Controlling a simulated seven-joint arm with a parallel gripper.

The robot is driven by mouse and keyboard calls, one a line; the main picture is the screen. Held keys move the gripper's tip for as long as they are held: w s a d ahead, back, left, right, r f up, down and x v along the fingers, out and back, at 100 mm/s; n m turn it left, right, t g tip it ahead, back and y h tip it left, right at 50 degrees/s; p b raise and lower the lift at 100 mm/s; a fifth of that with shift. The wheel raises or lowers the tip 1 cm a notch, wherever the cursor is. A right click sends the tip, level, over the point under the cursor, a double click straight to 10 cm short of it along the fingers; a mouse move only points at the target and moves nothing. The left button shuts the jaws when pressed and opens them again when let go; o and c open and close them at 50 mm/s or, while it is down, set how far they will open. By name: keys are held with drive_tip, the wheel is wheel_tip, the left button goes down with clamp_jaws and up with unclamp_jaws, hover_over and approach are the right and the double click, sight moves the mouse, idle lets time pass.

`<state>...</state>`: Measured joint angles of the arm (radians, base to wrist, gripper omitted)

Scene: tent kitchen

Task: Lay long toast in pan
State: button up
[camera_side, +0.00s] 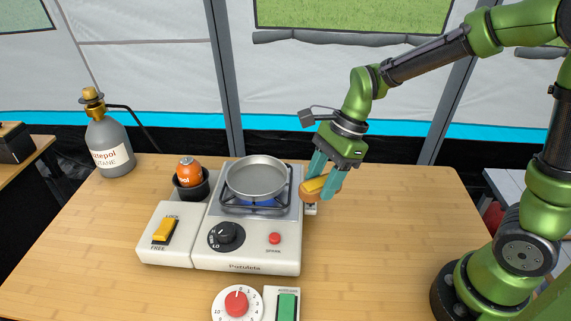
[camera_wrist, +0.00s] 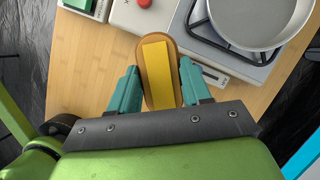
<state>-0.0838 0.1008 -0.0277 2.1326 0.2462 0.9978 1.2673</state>
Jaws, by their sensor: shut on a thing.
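The long toast (camera_wrist: 138,60) is a brown, rounded oblong with a flat yellow strip (camera_wrist: 158,75) along its top. My gripper (camera_wrist: 159,68) is shut on the toast, one teal finger on each long side. In the side view my gripper (camera_side: 321,187) holds the toast (camera_side: 309,190) tilted, beside the stove's right edge and right of the pan. The toast's underside and any gap to the table cannot be made out. The grey pan (camera_side: 257,178) sits on the burner grate and looks empty. It also shows in the wrist view (camera_wrist: 262,20) at upper right.
The white stove (camera_side: 246,259) has a black knob (camera_side: 226,236), a red button (camera_side: 274,238) and a yellow lever (camera_side: 165,230). Blue shows under the pan. An orange canister (camera_side: 189,172) stands left of the pan, a grey gas bottle (camera_side: 109,146) farther left. The wooden table (camera_side: 400,225) is clear at right.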

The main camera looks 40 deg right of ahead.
drive_tip(key=shift+w+m+t, duration=0.3)
drive_tip(key=shift+m, duration=0.4)
drive_tip(key=shift+w+a, duration=0.1)
drive_tip(key=shift+w, duration=0.2)
hover_over(253, 182)
drive_tip(key=d, duration=0.1)
drive_tip(key=shift+s+d+f, duration=0.2)
drive_tip(key=shift+s+f, duration=0.15)
drive_tip(key=shift+f, duration=0.35)
drive_tip(key=shift+w+f, duration=0.15)
drive_tip(key=shift+f, duration=1.6)
drive_tip(key=o, duration=1)
drive_tip(key=shift+f, duration=0.15)
drive_tip(key=shift+o, duration=0.2)
